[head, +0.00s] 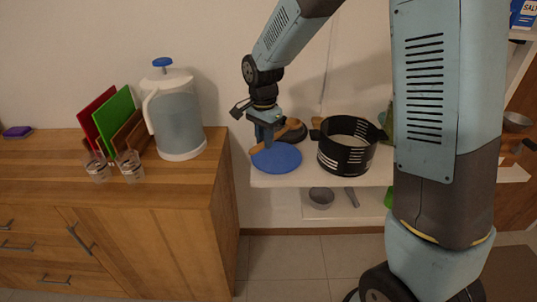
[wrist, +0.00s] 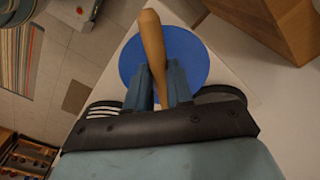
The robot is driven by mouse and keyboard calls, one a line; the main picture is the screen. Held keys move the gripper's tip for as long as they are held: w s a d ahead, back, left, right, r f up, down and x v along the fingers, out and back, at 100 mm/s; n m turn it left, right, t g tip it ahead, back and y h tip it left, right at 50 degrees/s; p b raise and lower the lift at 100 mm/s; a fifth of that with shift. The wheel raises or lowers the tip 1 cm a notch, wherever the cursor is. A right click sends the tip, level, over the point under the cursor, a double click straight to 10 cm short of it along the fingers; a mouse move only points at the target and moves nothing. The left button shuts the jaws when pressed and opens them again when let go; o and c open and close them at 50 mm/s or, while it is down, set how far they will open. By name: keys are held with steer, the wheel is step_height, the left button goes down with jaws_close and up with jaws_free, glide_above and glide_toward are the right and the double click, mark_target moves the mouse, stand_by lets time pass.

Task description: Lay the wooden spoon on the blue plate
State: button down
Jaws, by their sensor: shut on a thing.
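The blue plate (head: 277,159) lies on the white shelf near its left front corner. My gripper (head: 266,142) is over the plate, pointing down, and is shut on the wooden spoon (head: 257,149). The spoon's other end is hidden behind the gripper in the wrist view. I cannot tell whether the spoon touches the plate.
A black slotted pot (head: 346,146) stands right of the plate, and a dark round item (head: 293,131) sits behind it. The wooden cabinet (head: 215,190) with a water jug (head: 175,112) is to the left. A grey bowl (head: 321,198) is on the lower shelf.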

mark_target(265, 164)
steer(key=shift+d+f, duration=0.1)
steer(key=shift+f, duration=3.35)
steer(key=c, duration=1)
jaws_free()
